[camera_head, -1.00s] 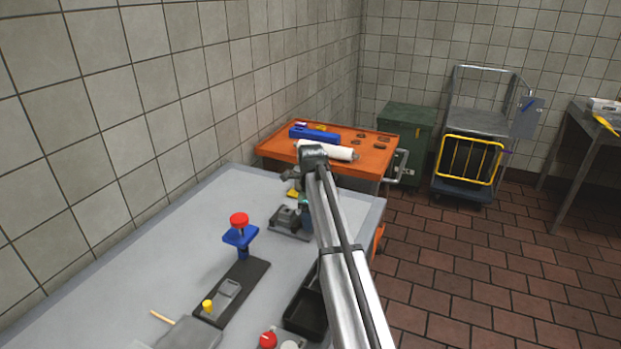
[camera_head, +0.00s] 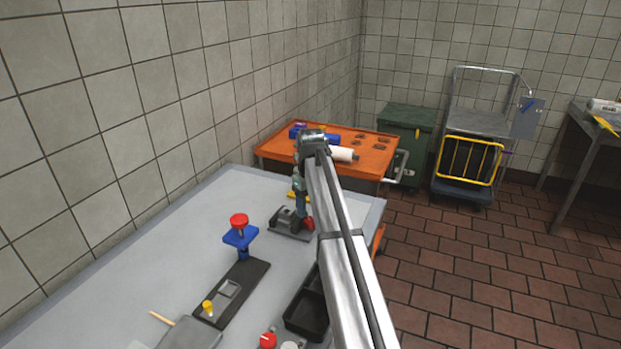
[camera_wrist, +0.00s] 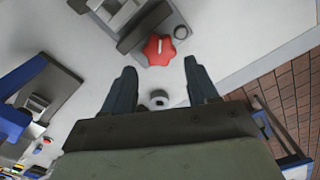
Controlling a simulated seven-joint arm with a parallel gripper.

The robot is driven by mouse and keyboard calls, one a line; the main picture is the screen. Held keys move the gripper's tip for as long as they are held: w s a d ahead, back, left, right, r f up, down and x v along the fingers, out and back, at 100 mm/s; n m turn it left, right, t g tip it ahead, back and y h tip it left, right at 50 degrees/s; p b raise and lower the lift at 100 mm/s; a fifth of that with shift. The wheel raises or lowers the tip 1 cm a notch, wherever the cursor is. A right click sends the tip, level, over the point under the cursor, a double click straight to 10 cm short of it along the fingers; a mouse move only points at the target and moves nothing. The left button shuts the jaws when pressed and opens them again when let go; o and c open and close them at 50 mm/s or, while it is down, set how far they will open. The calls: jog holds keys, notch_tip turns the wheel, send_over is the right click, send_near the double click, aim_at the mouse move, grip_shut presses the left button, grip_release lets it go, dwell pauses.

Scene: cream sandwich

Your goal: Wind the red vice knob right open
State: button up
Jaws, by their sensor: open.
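The grey vice (camera_head: 289,221) sits on the bench near its far right side. Its red knob (camera_head: 308,223) is on the vice's right side, partly behind my gripper. In the wrist view the lobed red knob (camera_wrist: 159,50), with a pale mark on it, is at the top middle, at the end of the vice body (camera_wrist: 135,22). My gripper (camera_head: 304,208) points down beside the vice. In the wrist view my gripper (camera_wrist: 160,72) is open and empty, its fingers on either side of the knob's line. The knob appears just beyond the fingertips; I cannot tell the exact gap.
A blue stand with a red top (camera_head: 240,236) stands left of the vice. A black tray (camera_head: 305,316) and a red dial (camera_head: 268,341) lie nearer on the bench (camera_head: 150,270). An orange cart (camera_head: 375,163) stands beyond.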

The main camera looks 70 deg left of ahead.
notch_tip(320, 180, up, 9)
jog(key=n, duration=0.5)
jog(key=shift+n, duration=0.4)
dwell(0.4)
jog(key=shift+o, duration=0.9)
jog(key=shift+w, duration=0.2)
jog(key=shift+o, duration=0.5)
jog(key=shift+m, duration=0.3)
jog(key=w, duration=0.1)
jog(key=w+d, duration=0.1)
jog(key=w, duration=0.1)
jog(key=w+d, duration=0.1)
jog(key=w, duration=0.1)
jog(key=shift+w+d+f, duration=0.15)
jog(key=shift+d+f, duration=0.05)
jog(key=shift+f, duration=0.05)
jog(key=g+y, duration=0.3)
send_near(311, 221)
jog(key=shift+n, duration=0.4)
jog(key=x, duration=0.8)
jog(key=shift+a+f, duration=0.15)
jog(key=shift+f, duration=0.05)
